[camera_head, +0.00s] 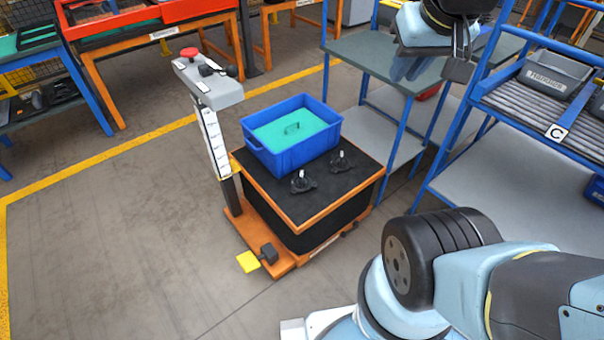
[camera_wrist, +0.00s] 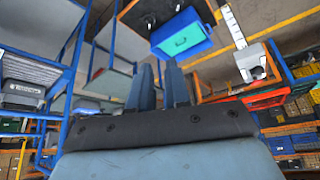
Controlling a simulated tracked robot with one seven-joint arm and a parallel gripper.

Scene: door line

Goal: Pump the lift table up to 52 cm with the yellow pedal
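The lift table (camera_head: 300,215) stands on the floor in the middle of the head view, with a black top, orange edges and a dark skirt. The yellow pedal (camera_head: 248,262) sticks out low at its front left. A white marked scale (camera_head: 214,140) runs up its mast; the figures are too small to read. A blue crate (camera_head: 290,153) with a turquoise insert sits on the top, and it also shows in the wrist view (camera_wrist: 181,35). My gripper (camera_wrist: 160,78) is raised at the upper right of the head view, far from the pedal. Its fingers are apart and empty.
A grey control head (camera_head: 208,85) with a red button tops the mast. Two black clamps (camera_head: 303,182) sit beside the crate. Blue-framed shelving (camera_head: 350,50) stands close on the right. Open floor (camera_head: 120,240) lies left of the pedal, crossed by a yellow line.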

